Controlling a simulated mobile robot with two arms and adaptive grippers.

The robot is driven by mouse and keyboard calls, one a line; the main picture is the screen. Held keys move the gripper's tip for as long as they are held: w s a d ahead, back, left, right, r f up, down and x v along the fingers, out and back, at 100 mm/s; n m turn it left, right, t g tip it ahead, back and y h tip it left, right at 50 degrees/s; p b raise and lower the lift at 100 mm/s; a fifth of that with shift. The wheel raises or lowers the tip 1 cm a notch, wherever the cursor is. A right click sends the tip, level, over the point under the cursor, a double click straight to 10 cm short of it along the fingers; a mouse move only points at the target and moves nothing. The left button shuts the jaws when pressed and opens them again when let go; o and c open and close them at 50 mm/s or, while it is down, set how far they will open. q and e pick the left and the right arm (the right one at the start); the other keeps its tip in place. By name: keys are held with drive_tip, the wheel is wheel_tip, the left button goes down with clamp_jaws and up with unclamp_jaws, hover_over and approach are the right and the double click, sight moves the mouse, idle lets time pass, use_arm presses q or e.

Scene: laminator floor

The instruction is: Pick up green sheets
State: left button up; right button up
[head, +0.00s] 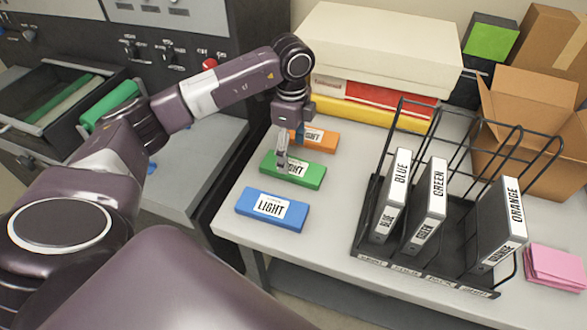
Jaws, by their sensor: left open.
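The green sheets appear as a flat green pack (313,180) on the table, between a blue pack (245,207) and an orange pack (328,139). Its white label is partly covered, with the end of a word showing. My right gripper is not in view.
A black wire rack (372,255) holds binders marked blue, green and orange. Pink sheets (555,268) lie at the table's right. A cream box (385,45) and an open cardboard box (520,150) stand behind. A machine with a green roll (108,104) is at left.

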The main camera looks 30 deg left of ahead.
sight(293, 166)
use_arm(q)
wheel_tip(293, 166, down, 2)
drive_tip(key=shift+f+p, duration=0.15)
drive_tip(key=shift+p, duration=0.6)
drive_tip(key=f, duration=0.2)
drive_tip(key=shift+w+f+p, duration=0.2)
drive_tip(key=shift+f+p, duration=0.1)
drive_tip(key=shift+p, duration=0.05)
drive_tip(key=shift+f, duration=0.35)
drive_tip(key=c, duration=1.5)
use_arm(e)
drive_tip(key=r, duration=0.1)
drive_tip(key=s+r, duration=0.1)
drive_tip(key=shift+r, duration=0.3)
use_arm(q)
drive_tip(key=shift+o, duration=0.2)
